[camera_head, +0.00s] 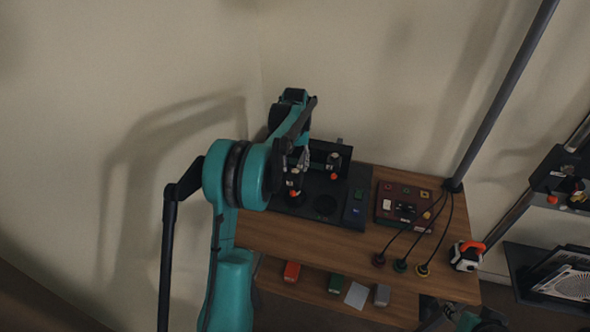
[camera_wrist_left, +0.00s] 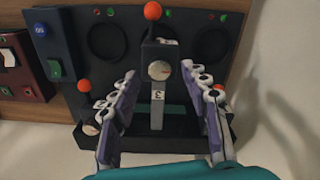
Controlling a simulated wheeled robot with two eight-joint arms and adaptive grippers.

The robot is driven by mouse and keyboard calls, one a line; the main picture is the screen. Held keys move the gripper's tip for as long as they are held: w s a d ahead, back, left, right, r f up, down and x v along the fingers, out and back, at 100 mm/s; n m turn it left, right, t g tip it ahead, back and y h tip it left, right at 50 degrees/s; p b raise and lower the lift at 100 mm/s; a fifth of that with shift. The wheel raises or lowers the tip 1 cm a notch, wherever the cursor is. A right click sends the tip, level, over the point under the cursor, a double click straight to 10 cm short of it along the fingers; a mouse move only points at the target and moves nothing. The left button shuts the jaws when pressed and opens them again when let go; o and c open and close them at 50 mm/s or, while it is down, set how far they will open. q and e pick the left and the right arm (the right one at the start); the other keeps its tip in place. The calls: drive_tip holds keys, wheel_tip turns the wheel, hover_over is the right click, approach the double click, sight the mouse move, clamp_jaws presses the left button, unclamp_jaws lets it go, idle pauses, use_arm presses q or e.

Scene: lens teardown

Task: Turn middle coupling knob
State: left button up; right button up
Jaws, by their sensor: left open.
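A dark panel device (camera_head: 344,192) stands at the left end of the wooden table and also shows in the left wrist view (camera_wrist_left: 70,50). In that view a grey post rises in the middle, marked 3, with a round pale knob (camera_wrist_left: 159,70) on its face and an orange ball lever (camera_wrist_left: 152,11) on top. My left gripper (camera_wrist_left: 160,72) is open, with one finger on each side of the post and knob; I cannot tell if they touch. In the head view my left gripper (camera_head: 303,160) is partly hidden by its arm. My right gripper seems to show at the bottom edge (camera_head: 478,320), dark and cut off.
Orange ball levers (camera_wrist_left: 84,86) stand either side of the post. A dark red box (camera_head: 403,206) sits right of the panel, with several cables and plugs. An orange and white tool (camera_head: 467,255) is at the table's right end. A lower shelf (camera_head: 330,301) holds small items. A wall stands behind.

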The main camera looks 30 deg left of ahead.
use_arm(q)
drive_tip(key=shift+f, duration=0.95)
clamp_jaws()
